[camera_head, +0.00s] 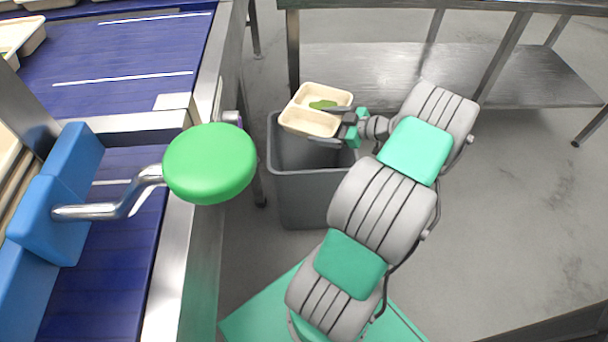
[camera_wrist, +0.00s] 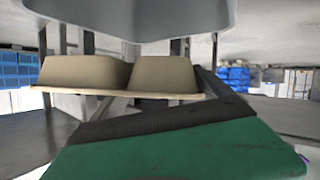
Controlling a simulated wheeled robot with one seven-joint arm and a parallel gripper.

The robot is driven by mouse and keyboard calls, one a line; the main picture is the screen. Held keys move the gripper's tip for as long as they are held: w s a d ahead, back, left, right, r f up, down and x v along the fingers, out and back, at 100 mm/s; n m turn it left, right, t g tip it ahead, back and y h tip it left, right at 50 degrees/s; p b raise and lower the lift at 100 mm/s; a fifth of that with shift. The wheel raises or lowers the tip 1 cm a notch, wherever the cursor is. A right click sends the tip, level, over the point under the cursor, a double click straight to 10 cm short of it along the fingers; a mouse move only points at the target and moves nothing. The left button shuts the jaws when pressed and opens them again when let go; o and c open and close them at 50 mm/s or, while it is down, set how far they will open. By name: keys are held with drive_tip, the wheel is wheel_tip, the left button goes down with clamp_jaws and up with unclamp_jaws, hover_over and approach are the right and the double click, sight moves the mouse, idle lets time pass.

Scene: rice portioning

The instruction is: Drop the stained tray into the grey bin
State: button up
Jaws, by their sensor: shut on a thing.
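The stained tray (camera_head: 311,123) is cream coloured with two compartments and has a green stain (camera_head: 323,104) in one of them. My gripper (camera_head: 335,126) is shut on its right edge and holds it tilted over the grey bin (camera_head: 312,186). The bin stands on the floor with its opening partly hidden by the tray and my gripper. In the wrist view the underside of the tray (camera_wrist: 165,75) shows, with its two compartments bulging, beside a dark finger.
A conveyor with a blue belt (camera_head: 115,58) runs along the left. A steel table with a lower shelf (camera_head: 385,68) is behind the bin. Floor to the right is clear.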

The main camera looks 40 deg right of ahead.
sight(323, 133)
wheel_tip(323, 133, down, 4)
drive_tip(key=shift+f+b, duration=0.1)
drive_tip(key=shift+b, duration=0.7)
drive_tip(key=o, duration=1.1)
drive_tip(key=shift+o, duration=0.2)
drive_tip(key=p+v, duration=0.1)
drive_tip(key=v, duration=0.7)
drive_tip(key=shift+p, duration=0.4)
drive_tip(key=shift+a, duration=0.1)
